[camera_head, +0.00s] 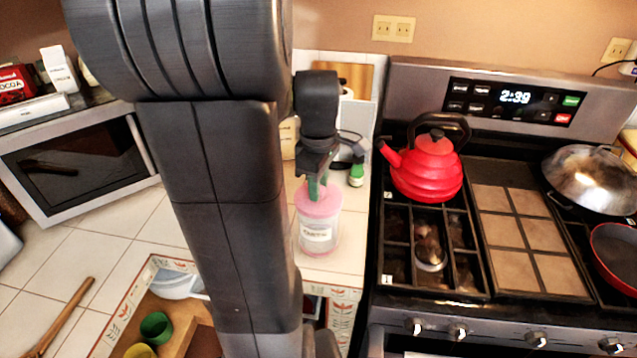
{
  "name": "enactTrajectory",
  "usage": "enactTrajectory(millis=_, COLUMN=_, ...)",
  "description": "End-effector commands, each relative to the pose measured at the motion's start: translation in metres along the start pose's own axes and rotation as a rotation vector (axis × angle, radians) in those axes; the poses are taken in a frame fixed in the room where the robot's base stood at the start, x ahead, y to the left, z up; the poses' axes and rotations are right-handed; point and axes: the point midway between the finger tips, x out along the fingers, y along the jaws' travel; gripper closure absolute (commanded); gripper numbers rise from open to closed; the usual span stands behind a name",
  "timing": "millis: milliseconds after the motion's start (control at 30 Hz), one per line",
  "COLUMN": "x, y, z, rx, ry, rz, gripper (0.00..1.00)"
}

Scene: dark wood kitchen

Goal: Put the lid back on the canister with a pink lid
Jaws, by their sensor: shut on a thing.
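The canister (319,240) is clear with a white label and stands upright on the tiled counter, left of the stove. The pink lid (318,200) is at the canister's mouth; I cannot tell whether it is fully seated or slightly above the rim. My gripper (318,187) is directly above the canister, pointing down, and its greenish fingers are shut on the pink lid. My arm's large grey links cover the counter just left of the canister.
A red kettle (426,166) stands on the stove (480,295) at right, close to the canister. A microwave (75,158) sits at left.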

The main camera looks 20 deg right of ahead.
Motion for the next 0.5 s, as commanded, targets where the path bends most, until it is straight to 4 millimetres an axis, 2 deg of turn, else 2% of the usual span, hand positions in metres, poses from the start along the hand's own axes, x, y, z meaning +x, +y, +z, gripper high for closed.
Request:
enactTrajectory(millis=433, x=0.0005, y=-0.0001, z=0.0000, rx=0.000, ry=0.000, rz=0.000, gripper=0.94)
enactTrajectory(millis=467, x=0.0005, y=-0.0001, z=0.0000, rx=0.000, ry=0.000, rz=0.000, gripper=0.71)
enactTrajectory(millis=500, x=0.0005, y=-0.0001, z=0.0000, rx=0.000, ry=0.000, rz=0.000, gripper=0.63)
